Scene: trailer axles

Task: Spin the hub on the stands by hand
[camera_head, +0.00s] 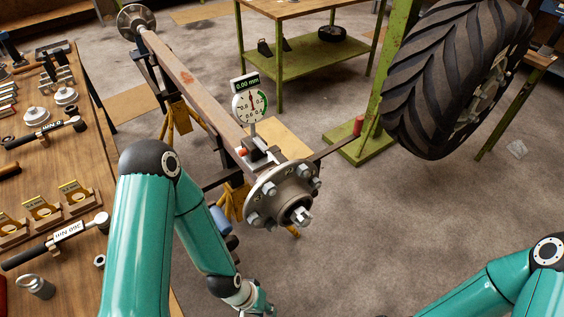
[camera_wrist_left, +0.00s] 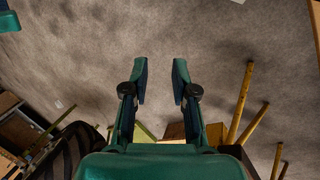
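The near hub (camera_head: 284,194) is a round grey metal flange with several studs and a central spindle end. It sits on the near end of a long brown axle beam (camera_head: 188,82), which rests on yellow stands (camera_head: 178,117). A second hub (camera_head: 135,22) is at the far end. My left gripper (camera_head: 262,307) is low in the head view, below the near hub and apart from it, partly cut off by the bottom edge. In the left wrist view the two fingers (camera_wrist_left: 160,82) are spread with only floor between them. My right gripper is out of view.
A dial gauge (camera_head: 249,104) reading 0.00 mm stands on the beam just behind the near hub. A wooden bench (camera_head: 88,150) with tools is at the left. A large tyre (camera_head: 455,75) stands at the upper right by a green post. Floor right of the hub is clear.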

